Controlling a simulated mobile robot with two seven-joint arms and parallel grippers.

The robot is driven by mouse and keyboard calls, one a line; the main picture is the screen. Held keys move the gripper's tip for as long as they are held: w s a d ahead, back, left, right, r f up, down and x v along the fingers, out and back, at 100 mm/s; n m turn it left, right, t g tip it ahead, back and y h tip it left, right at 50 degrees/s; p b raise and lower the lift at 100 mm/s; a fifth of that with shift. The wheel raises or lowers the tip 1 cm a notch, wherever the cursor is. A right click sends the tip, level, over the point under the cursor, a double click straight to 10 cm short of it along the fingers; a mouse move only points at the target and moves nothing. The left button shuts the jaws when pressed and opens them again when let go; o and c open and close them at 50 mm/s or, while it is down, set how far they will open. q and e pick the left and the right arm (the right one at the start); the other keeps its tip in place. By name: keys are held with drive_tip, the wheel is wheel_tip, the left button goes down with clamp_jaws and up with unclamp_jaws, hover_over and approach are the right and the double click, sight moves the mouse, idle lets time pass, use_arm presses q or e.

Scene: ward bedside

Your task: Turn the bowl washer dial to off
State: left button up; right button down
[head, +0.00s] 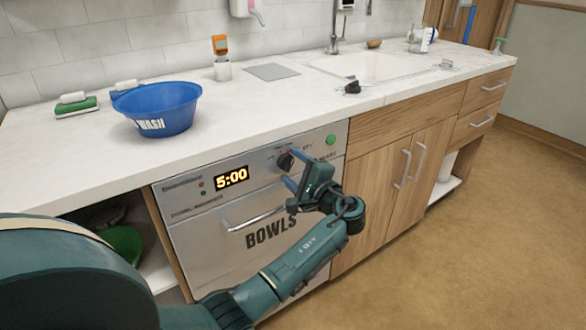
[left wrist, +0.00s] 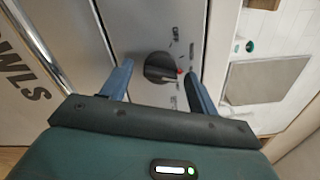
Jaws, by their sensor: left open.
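The bowl washer (head: 215,235) is a silver front under the counter, marked BOWLS, with a lit 5:00 display (head: 232,178). Its dark round dial (head: 285,162) sits on the upper panel, left of a green button (head: 331,139). In the left wrist view the dial (left wrist: 158,67) has a red mark at its right edge. Contact cannot be told. My right gripper is in neither view.
The washer's bar handle (head: 255,217) runs just below the panel. Above is the white counter (head: 240,110) with a blue WASH bowl (head: 160,107) and a sink (head: 368,67). Wooden cupboards (head: 375,185) stand to the right, with open floor in front.

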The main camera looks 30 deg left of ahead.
use_arm(q)
drive_tip(key=shift+w+a, duration=0.1)
drive_tip(key=shift+a, duration=0.1)
drive_tip(key=shift+c, duration=0.2)
drive_tip(key=c, duration=0.9)
